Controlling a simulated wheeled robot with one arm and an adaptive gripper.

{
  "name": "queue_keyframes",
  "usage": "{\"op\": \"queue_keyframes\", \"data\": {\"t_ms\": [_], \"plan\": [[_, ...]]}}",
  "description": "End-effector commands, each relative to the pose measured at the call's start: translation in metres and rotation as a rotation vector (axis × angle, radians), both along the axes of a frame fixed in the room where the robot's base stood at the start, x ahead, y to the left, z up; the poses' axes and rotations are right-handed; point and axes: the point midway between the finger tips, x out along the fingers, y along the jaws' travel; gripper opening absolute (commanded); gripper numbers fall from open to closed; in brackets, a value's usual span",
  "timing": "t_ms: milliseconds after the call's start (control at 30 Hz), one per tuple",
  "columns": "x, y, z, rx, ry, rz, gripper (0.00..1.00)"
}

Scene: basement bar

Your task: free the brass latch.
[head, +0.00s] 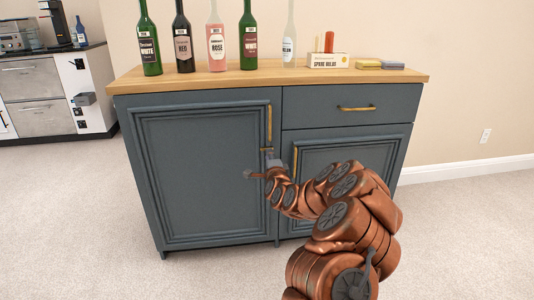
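The brass latch (267,149) is a small brass piece at the right edge of the left door (195,175) of a blue-grey cabinet, just below that door's upright brass handle (269,124). My gripper (260,165) is just below the latch in the picture, in front of the door edge. Its two grey finger parts show apart, one to the left and one higher to the right, with nothing seen between them. Whether a finger touches the latch cannot be told. My wrist and arm hide part of the right door (345,150) and the lower door edge.
The wooden top (300,76) carries several bottles, a white box (328,61) and folded cloths (378,65). A drawer (350,104) sits above the right door, which has its own brass handle (295,158). Carpet (90,210) is clear to the left.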

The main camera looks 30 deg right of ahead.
Motion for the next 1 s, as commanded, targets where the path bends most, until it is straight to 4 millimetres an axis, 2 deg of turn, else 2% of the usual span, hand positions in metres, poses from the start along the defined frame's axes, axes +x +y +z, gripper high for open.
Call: {"op": "queue_keyframes", "data": {"t_ms": [500,1000], "plan": [[0.042,-0.016,-0.003,0.000,0.005,0.004,0.23],[0.050,-0.020,0.000,0.001,0.002,0.002,0.23]]}}
